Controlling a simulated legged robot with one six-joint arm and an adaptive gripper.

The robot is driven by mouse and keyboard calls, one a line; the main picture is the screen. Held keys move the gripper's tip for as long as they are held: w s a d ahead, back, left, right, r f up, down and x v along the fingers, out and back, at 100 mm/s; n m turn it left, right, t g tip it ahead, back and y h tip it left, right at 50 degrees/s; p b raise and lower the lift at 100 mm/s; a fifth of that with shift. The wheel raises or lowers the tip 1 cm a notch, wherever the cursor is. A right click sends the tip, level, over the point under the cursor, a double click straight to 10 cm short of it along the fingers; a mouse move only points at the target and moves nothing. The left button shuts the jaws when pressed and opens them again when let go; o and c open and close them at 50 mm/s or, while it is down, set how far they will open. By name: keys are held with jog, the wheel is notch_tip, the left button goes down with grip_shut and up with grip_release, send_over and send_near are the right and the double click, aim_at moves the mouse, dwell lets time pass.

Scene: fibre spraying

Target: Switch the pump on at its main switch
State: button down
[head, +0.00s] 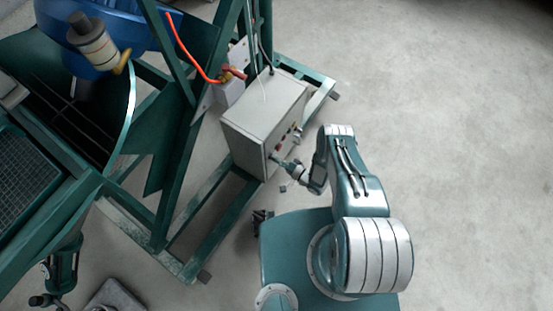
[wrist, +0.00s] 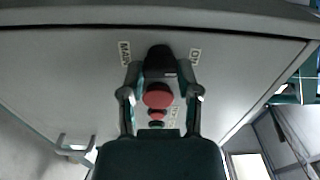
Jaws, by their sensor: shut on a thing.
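The grey control box (head: 255,112) stands on the green frame in the head view, its panel facing my arm. My gripper (head: 281,163) is at the lower part of this panel. In the wrist view the black main switch knob (wrist: 160,56) sits between a label at its left and one reading ON at its right. My gripper (wrist: 161,72) is shut on this knob, one finger on each side. The fingers and the palm hide part of the panel. The knob's exact angle is hard to tell.
A red button (wrist: 158,96) and a smaller red one (wrist: 157,115) lie between my fingers, close to the palm. The green frame (head: 190,215) and an orange hose (head: 186,52) are left of the box. Bare floor (head: 450,110) is open at the right.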

jog(key=shift+w+d+m, duration=0.15)
jog(key=shift+m, duration=0.55)
jog(key=shift+c, duration=1.6)
grip_release()
